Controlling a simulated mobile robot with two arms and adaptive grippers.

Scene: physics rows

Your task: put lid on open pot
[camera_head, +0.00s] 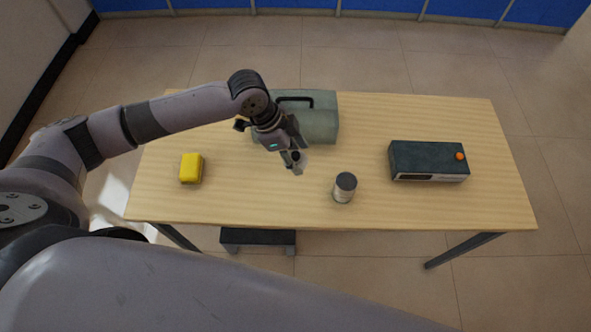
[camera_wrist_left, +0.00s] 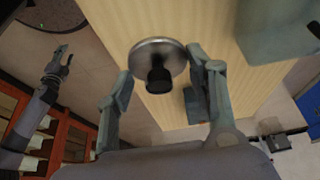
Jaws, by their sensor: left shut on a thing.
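My left gripper (camera_head: 293,165) is above the middle of the table. It is shut on a round metal lid with a black knob (camera_wrist_left: 158,64), held between its two fingers in the left wrist view. In the head view the lid is small and mostly hidden by the gripper. A small pale cylindrical pot (camera_head: 343,190) with a dark round top stands upright on the table, right of and nearer than the left gripper and apart from it. I cannot make out the pot in the left wrist view. My right gripper (camera_wrist_left: 60,60) shows small there, fingers apart and empty.
On the wooden table (camera_head: 255,195), a grey-green case (camera_head: 318,125) stands behind the left gripper. A dark box with an orange knob (camera_head: 428,160) is at right, and a yellow block (camera_head: 191,168) at left.

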